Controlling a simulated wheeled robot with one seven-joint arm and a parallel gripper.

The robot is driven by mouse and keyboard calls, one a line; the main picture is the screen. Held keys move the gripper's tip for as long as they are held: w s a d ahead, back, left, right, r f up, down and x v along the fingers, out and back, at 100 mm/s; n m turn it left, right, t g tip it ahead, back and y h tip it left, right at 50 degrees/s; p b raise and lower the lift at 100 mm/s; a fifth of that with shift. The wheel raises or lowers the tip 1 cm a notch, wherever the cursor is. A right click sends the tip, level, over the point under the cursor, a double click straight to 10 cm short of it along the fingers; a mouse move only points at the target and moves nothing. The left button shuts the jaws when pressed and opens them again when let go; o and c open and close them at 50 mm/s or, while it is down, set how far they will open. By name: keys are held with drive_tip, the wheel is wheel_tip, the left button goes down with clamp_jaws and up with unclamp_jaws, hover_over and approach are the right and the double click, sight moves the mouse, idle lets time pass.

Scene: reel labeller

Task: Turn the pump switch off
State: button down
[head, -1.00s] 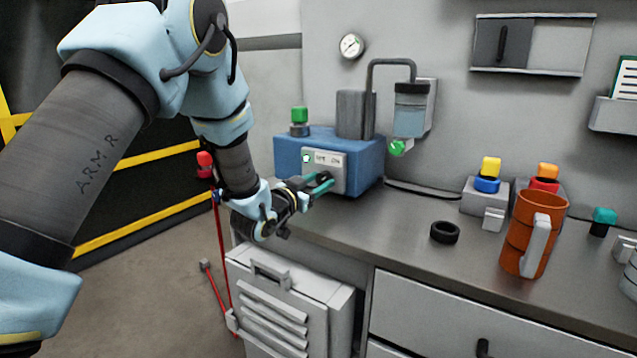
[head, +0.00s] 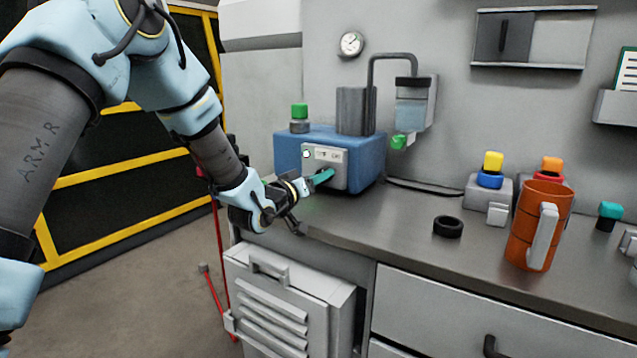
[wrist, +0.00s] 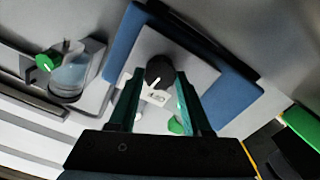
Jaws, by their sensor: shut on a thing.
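The pump is a blue box (head: 362,160) on the bench, with a pale front panel (head: 338,160) marked with small lettering that seems to read OFF and ON. In the wrist view, the switch is a dark round knob (wrist: 160,70) with a white pointer line, beside a small label (wrist: 156,97). My gripper (head: 326,176) is at the panel, and its teal fingers (wrist: 160,78) are shut on the knob, one on either side. In the head view the fingers hide the knob.
A green-capped post (head: 299,112) and a grey block (head: 354,112) stand on the pump. A pipe leads to a jar (head: 412,110) with a green knob (head: 399,142). A black ring (head: 447,227) and orange mug (head: 525,230) stand to the right; bench between is clear.

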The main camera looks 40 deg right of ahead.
drive_tip(key=n, duration=0.5)
drive_tip(key=shift+w+n, duration=0.1)
drive_tip(key=shift+n, duration=0.2)
drive_tip(key=n, duration=0.4)
drive_tip(key=shift+f+n, duration=0.1)
drive_tip(key=shift+n, duration=0.6)
drive_tip(key=shift+c, duration=1.7)
unclamp_jaws()
drive_tip(key=shift+a, duration=0.15)
drive_tip(key=b+v, duration=0.1)
drive_tip(key=v, duration=0.9)
drive_tip(key=shift+a, duration=0.3)
